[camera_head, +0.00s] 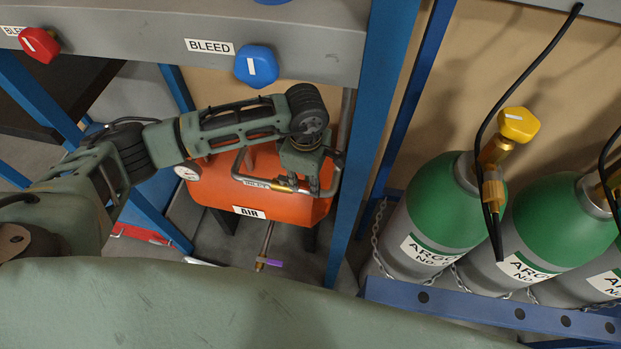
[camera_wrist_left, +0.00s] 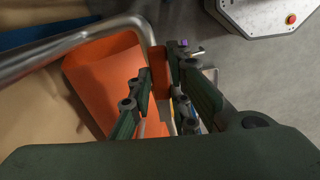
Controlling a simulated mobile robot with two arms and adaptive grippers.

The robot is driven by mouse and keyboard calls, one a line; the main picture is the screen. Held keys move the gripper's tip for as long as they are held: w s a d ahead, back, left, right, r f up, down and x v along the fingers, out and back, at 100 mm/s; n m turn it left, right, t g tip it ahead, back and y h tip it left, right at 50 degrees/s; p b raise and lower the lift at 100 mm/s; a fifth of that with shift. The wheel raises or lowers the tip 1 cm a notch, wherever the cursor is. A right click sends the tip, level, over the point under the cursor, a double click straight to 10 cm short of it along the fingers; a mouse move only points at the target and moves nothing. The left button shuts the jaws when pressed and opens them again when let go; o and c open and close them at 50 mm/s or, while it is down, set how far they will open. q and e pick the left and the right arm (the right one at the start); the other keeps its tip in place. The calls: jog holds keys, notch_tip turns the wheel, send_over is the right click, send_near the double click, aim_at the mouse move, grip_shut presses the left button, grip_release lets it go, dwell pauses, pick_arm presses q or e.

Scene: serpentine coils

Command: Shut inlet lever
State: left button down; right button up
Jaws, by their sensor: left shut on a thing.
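My left gripper (camera_head: 308,190) reaches down in front of the orange air tank (camera_head: 225,187), at the right end of the pipe with the INLET label (camera_head: 256,183). In the left wrist view, its fingers close on an orange-brown strip, which appears to be the inlet lever (camera_wrist_left: 158,70), beside a bent metal pipe (camera_wrist_left: 75,47). In the head view the fingers hide the lever. My right gripper is not in view.
A purple-handled valve (camera_head: 270,262) hangs below the tank. A blue frame post (camera_head: 363,130) stands close right of the gripper. Above are a blue BLEED knob (camera_head: 256,66) and a red knob (camera_head: 38,45). Green argon cylinders (camera_head: 445,205) stand chained at right.

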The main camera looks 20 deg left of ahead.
aim_at(307, 185)
pick_arm(q)
jog(key=c, duration=1.6)
grip_release()
jog(key=shift+c, duration=0.2)
jog(key=shift+r, duration=0.1)
notch_tip(307, 185, up, 7)
jog(key=shift+r, duration=0.15)
